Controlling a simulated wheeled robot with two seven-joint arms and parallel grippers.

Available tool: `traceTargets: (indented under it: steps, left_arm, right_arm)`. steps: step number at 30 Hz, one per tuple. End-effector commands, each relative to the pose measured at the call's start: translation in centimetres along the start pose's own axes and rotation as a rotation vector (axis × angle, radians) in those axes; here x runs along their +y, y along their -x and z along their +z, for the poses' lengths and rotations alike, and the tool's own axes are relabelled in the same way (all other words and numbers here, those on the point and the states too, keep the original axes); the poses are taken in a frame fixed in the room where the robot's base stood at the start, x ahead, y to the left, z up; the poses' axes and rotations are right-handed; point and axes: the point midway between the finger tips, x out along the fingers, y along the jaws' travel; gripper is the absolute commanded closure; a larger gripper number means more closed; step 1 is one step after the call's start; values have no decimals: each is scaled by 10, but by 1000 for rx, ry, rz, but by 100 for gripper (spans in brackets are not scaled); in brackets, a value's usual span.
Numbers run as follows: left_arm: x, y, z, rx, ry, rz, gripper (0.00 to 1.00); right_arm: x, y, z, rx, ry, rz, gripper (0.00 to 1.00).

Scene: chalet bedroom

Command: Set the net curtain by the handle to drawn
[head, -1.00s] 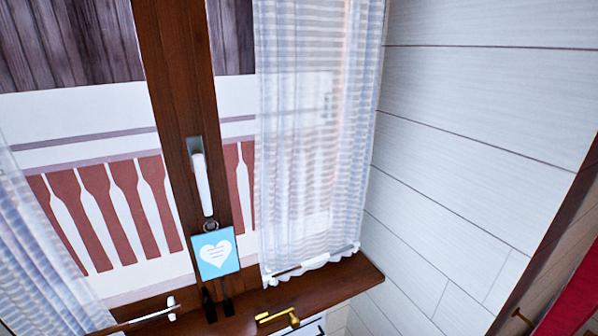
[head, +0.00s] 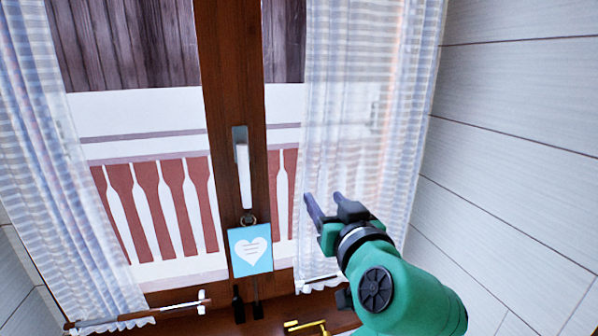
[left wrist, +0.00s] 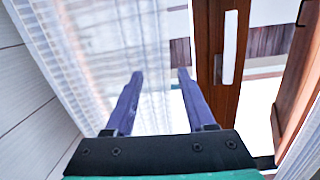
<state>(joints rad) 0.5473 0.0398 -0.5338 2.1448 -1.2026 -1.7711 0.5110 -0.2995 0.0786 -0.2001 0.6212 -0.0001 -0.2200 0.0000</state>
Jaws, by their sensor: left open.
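A sheer net curtain (head: 360,110) with pale stripes hangs at the right of the window in the head view. Its left edge hangs a little right of the white window handle (head: 243,172), leaving a strip of bare glass. The curtain (left wrist: 95,50) fills the left of the left wrist view, with the handle (left wrist: 230,48) to the right. My left gripper (head: 322,196) is open and empty in front of the curtain's lower left part. Its two fingers (left wrist: 160,76) point at the curtain near its free edge. I cannot tell whether they touch it. My right gripper is out of view.
A second net curtain (head: 60,170) hangs at the far left. A blue heart sign (head: 250,250) hangs below the handle. A brown wooden sill (head: 190,322) runs below, with a brass handle (head: 305,325) near it. A white panelled wall (head: 510,150) stands at the right.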

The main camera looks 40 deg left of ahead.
Motion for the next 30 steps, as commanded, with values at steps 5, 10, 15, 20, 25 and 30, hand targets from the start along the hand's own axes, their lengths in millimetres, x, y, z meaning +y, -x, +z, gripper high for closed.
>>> traceTargets:
  steps: [5,10,15,20,25,30]
  left_arm:
    - [-14,5,-27,67,86,-58,45]
    - [-17,-32,-31,66,79,-61,45]
    - [-20,-78,-34,64,78,-60,45]
    - [-20,-115,-36,65,78,-57,45]
    - [-21,-132,-33,63,80,-55,45]
    - [-21,-133,-32,63,81,-54,45]
  right_arm:
    - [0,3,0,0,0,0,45]
    - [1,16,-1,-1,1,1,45]
    - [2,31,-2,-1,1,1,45]
    - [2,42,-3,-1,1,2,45]
    - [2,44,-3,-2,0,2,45]
    - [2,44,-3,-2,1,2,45]
